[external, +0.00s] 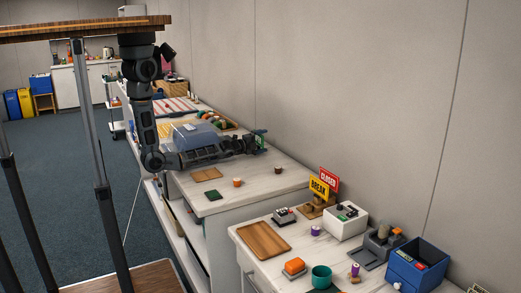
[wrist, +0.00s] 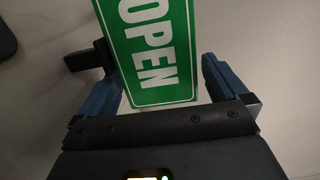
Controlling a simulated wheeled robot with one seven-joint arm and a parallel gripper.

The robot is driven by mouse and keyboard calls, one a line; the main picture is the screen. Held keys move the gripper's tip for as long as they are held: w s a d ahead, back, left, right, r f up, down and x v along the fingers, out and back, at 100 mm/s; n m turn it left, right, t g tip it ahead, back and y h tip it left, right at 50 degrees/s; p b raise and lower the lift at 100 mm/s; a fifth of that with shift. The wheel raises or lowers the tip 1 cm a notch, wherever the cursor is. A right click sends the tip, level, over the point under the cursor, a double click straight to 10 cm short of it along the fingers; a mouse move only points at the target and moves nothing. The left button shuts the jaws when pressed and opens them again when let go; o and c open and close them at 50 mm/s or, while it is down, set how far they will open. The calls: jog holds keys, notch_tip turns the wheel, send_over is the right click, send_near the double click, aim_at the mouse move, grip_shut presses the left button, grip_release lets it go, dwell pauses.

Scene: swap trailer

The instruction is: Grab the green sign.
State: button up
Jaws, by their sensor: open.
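The green sign (wrist: 160,45) with white "OPEN" lettering fills the space between the fingers of my gripper (wrist: 157,75) in the wrist view. The jaws are open, one blue-padded finger on each side of the sign. A small gap shows between the sign and the right finger. The left finger is close to the sign's left edge, and I cannot tell if they touch. In the external view, my gripper (external: 257,141) is at the back of the counter near the wall, with a bit of the green sign (external: 262,133) showing there. The sign's base is hidden.
A yellow "BREAK" sign (external: 319,187) and a red "CLOSED" sign (external: 329,179) stand on the nearer counter. A clear-lidded box (external: 197,135) is just behind my forearm. An orange cup (external: 237,182) and a wooden board (external: 206,174) lie in front of the gripper.

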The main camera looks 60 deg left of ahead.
jog(key=shift+w, duration=0.8)
jog(key=c, duration=0.9)
